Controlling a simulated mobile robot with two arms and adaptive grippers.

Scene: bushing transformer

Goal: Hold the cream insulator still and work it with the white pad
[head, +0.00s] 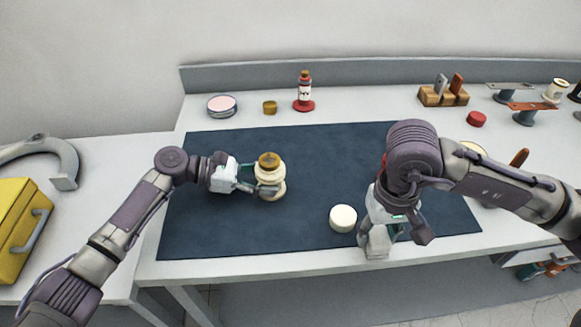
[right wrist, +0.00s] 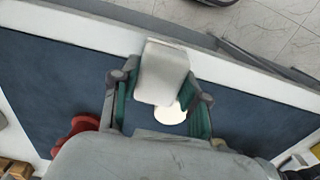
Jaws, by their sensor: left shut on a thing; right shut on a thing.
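The cream insulator (head: 271,186), ribbed with a brass-brown top, stands upright on the dark blue mat (head: 310,150). My left gripper (head: 262,187) is shut on it from the left side. The white pad (head: 376,244), a pale block, is in my right gripper (head: 393,226) near the mat's front edge, to the right of the insulator and apart from it. The right wrist view shows the pad (right wrist: 162,70) between the two fingers. The head view does not clearly show whether the pad touches the table.
A round cream-white piece (head: 343,217) lies on the mat just left of the pad. A pink-topped tin (head: 222,105), a small brass piece (head: 270,107) and a red-based bottle (head: 304,93) stand behind the mat. A wooden tool block (head: 443,95) stands at back right. The mat's middle is clear.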

